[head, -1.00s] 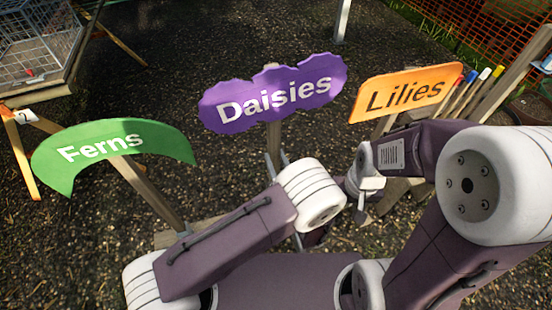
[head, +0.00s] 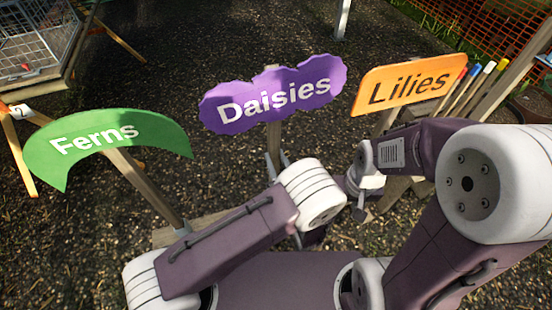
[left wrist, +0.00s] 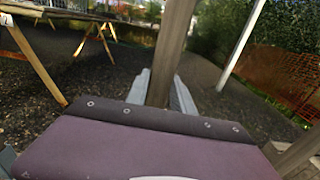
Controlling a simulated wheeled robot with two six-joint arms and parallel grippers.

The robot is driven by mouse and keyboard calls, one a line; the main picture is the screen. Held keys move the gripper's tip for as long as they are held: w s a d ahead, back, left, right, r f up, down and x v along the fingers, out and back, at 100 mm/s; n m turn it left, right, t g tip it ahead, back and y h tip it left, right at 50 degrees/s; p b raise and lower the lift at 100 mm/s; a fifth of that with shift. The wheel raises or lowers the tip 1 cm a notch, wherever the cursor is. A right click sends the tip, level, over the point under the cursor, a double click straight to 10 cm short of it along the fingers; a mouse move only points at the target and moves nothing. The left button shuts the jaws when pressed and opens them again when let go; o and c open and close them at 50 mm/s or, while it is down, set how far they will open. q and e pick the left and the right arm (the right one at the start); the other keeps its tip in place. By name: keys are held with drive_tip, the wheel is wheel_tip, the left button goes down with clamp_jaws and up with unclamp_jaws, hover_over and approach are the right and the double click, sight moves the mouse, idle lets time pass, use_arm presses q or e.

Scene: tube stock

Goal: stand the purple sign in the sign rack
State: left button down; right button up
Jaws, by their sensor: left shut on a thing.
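The purple sign (head: 275,97), a ragged-edged board lettered "Daisies", is upright on a wooden post, which shows in the left wrist view (left wrist: 174,42). My left gripper (head: 277,162) is shut on this post; its grey fingers (left wrist: 167,92) flank the post in the left wrist view. The post's lower end is hidden by my arm. The sign rack's wooden beam (head: 190,232) shows low at left, mostly hidden behind my left arm. My right gripper (head: 361,203) is small and partly hidden, with its jaws unclear.
A green "Ferns" sign (head: 108,141) leans left, its post reaching the beam. An orange "Lilies" sign (head: 409,84) stands at right beside several coloured-tipped stakes (head: 480,80). A wire crate (head: 38,42) sits on a trestle table at upper left. Gravel behind the purple sign is open.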

sight(275, 165)
use_arm(q)
drive_tip(key=shift+f+b, duration=0.7)
drive_tip(key=shift+f, duration=0.45)
drive_tip(key=shift+f+b, duration=0.4)
drive_tip(key=shift+f, duration=0.1)
drive_tip(key=c, duration=1)
unclamp_jaws()
